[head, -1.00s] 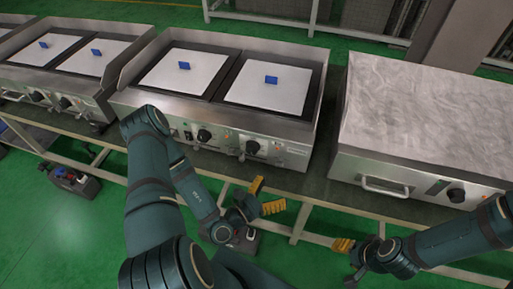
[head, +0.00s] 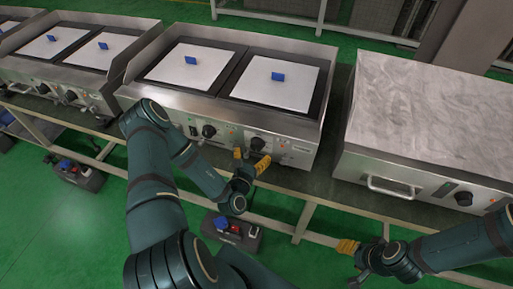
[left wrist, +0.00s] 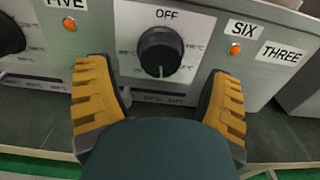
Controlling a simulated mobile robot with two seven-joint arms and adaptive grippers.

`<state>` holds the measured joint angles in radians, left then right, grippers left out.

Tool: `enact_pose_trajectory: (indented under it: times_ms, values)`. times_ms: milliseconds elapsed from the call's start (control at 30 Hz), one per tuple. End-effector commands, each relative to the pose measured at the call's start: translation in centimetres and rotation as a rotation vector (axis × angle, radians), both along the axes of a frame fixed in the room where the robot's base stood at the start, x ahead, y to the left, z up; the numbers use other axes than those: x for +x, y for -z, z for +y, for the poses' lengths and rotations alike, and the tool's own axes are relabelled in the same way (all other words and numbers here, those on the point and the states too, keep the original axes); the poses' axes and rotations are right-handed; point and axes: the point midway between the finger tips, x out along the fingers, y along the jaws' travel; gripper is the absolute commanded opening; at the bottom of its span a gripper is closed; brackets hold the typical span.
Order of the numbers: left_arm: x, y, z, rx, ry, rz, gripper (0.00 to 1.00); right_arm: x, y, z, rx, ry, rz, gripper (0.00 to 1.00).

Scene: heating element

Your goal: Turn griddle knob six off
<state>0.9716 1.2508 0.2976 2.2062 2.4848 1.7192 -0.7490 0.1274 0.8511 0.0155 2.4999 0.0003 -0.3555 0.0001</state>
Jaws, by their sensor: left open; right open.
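Griddle knob six (left wrist: 160,52) is a round black knob on the steel front panel, with "OFF" printed above it and a "SIX" label (left wrist: 242,28) to its right. Its white pointer line faces down, away from "OFF". The knob also shows in the head view (head: 257,144). My left gripper (head: 252,162) is open just in front of the panel. In the left wrist view its two yellow fingers (left wrist: 158,85) stand left and right of the knob, slightly below it, apart from it. My right gripper (head: 354,249) hangs empty and open at the lower right.
Knob five (left wrist: 8,36) is at the left edge of the wrist view, with an orange lamp (left wrist: 69,23) beside it. Two white plates with blue blocks (head: 277,76) lie on the griddle. A steel unit (head: 430,110) with a handle stands to the right on the same bench.

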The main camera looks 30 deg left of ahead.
Motion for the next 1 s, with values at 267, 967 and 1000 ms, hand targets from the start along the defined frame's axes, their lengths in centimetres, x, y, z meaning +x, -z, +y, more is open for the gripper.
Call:
enact_pose_trajectory:
  times_ms: [267,967,1000]
  values:
    - [3.2,0.0,0.8,0.0,-0.001,-0.002,0.81,0.2,0.7,0.0,0.0,0.001,-0.004,0.51]
    - [3.7,0.0,0.9,-0.001,0.001,0.0,0.1,0.2,0.8,0.0,-0.001,0.0,-0.004,0.51]
    - [3.7,0.0,0.9,-0.002,0.0,0.0,0.1,0.2,0.7,0.0,-0.001,0.0,-0.004,0.51]
